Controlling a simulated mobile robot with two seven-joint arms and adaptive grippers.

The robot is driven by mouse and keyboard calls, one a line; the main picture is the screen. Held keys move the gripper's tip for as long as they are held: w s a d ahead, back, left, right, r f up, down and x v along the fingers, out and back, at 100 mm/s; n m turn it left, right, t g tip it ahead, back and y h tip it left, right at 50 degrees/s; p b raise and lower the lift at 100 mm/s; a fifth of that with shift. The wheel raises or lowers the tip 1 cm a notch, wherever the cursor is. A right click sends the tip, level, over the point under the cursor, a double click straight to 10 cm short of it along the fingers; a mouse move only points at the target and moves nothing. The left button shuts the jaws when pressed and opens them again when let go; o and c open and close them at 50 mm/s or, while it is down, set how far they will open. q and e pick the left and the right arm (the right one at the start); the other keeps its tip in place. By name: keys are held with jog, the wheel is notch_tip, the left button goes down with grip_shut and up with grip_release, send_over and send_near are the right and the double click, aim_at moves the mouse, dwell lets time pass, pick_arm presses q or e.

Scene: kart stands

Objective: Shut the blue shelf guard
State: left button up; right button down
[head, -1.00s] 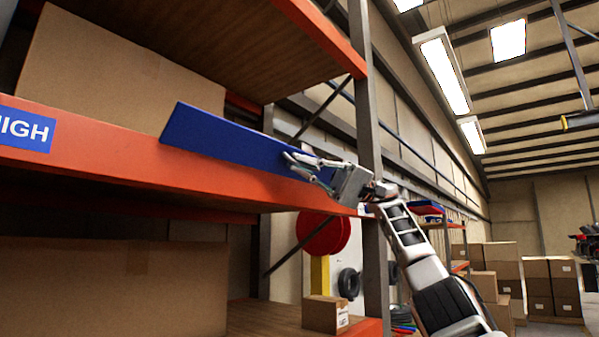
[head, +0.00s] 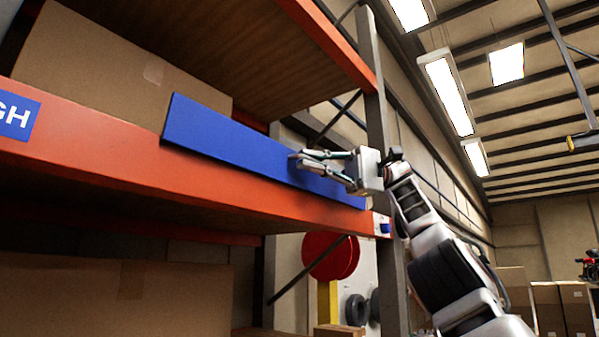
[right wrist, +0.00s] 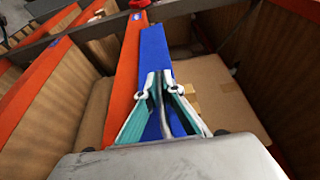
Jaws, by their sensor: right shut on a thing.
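The blue shelf guard (head: 235,138) is a long flat panel along the front of the upper shelf's orange beam (head: 110,152). Its right end comes close to the grey upright post (head: 374,130), near a small white plate with a blue knob (head: 383,226). My right gripper (head: 298,161) is shut on the guard towards its right end. In the right wrist view the fingers (right wrist: 164,88) close on the guard (right wrist: 155,52), which runs almost parallel to the orange beam (right wrist: 126,80). Whether the guard touches the post is unclear. My left gripper is out of view.
A large cardboard box (head: 110,70) sits on the shelf behind the guard, and another (head: 110,295) on the shelf below. The upper orange beam (head: 325,40) runs above.

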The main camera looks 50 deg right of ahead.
jog(key=shift+r+m+p, duration=0.15)
jog(key=shift+m+p, duration=0.2)
jog(key=shift+m, duration=0.15)
jog(key=shift+s+r+h, duration=0.1)
jog(key=shift+s+h, duration=0.05)
jog(key=shift+h, duration=0.15)
jog(key=shift+w+m+p, duration=0.4)
jog(key=shift+p, duration=0.1)
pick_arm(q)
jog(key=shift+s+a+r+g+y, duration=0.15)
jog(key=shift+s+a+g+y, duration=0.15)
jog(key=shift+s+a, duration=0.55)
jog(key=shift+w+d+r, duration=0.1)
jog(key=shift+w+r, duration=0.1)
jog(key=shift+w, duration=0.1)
pick_arm(e)
jog(key=c, duration=2.2)
grip_release()
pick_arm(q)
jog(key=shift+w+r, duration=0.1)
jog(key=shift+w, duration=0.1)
